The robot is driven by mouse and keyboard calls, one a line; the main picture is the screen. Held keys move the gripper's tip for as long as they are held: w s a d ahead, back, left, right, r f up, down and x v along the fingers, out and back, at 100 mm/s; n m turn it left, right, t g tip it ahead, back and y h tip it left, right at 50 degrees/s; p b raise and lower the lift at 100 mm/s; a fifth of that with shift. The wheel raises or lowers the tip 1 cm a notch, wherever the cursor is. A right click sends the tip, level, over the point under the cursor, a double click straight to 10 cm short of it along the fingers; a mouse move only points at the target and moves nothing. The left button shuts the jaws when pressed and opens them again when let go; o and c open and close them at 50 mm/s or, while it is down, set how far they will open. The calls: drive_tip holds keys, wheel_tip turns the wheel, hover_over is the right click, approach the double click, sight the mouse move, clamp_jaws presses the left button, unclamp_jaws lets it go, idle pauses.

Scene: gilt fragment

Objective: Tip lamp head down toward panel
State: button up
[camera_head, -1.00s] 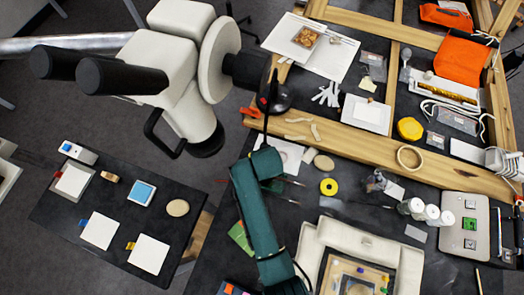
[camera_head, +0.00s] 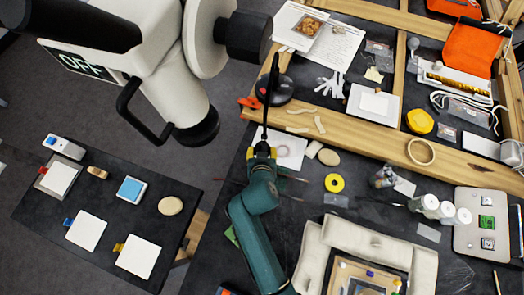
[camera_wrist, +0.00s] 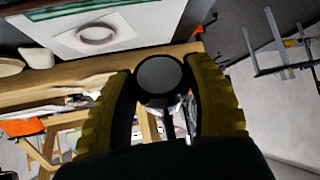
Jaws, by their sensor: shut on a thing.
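My gripper (camera_head: 262,150), with yellow finger pads at the end of a teal arm, is at the near edge of the wooden beam. A thin black lamp stem (camera_head: 271,85) rises from it, past a round black disc (camera_head: 278,90). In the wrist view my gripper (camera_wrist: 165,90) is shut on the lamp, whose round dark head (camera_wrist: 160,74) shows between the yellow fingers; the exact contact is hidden. The panel (camera_head: 365,277), a framed piece, lies inside a pale padded surround (camera_head: 385,243) at the lower right, apart from my gripper.
A large white device (camera_head: 165,75) with black cylinders fills the upper left. A dark side table (camera_head: 95,200) holds white and blue pads. White-capped bottles (camera_head: 445,213), a yellow roll (camera_head: 334,183) and a metal plate (camera_head: 480,222) are on the bench.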

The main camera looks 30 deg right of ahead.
drive_tip(key=o, duration=1.2)
drive_tip(key=v, duration=1.2)
